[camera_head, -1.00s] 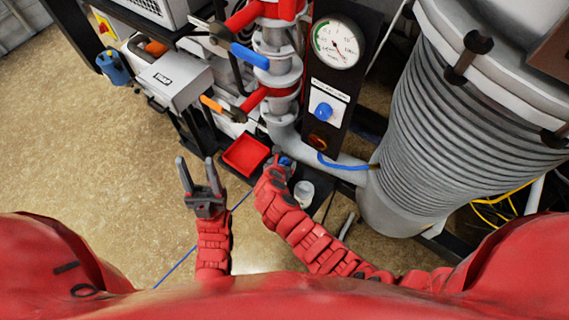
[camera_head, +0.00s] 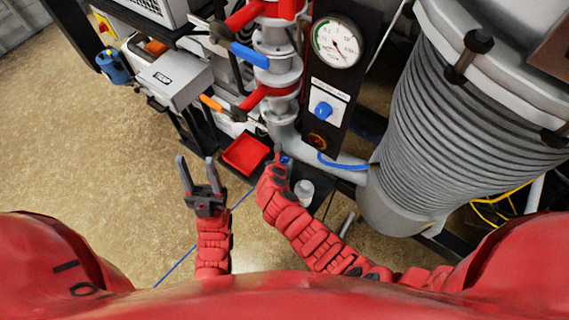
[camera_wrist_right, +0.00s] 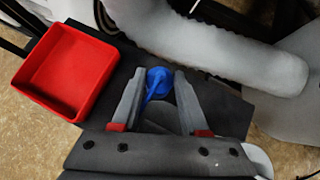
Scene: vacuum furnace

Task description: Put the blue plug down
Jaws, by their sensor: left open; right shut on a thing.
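The blue plug (camera_wrist_right: 159,82) shows in the right wrist view between the tips of my right gripper (camera_wrist_right: 157,84), over a black surface (camera_wrist_right: 225,113). My right gripper is shut on the plug. In the head view, my right gripper (camera_head: 281,157) is just right of the red tray, and only a small bit of blue shows by its fingers. I cannot tell whether the plug touches the surface. My left gripper (camera_head: 197,170) is open and empty, left of the red tray and away from the plug.
An open red tray (camera_head: 245,155) lies left of my right gripper, and shows empty in the right wrist view (camera_wrist_right: 68,72). A grey pipe (camera_wrist_right: 205,52) passes just beyond the fingertips. A white jar (camera_head: 304,188) stands close by my right wrist.

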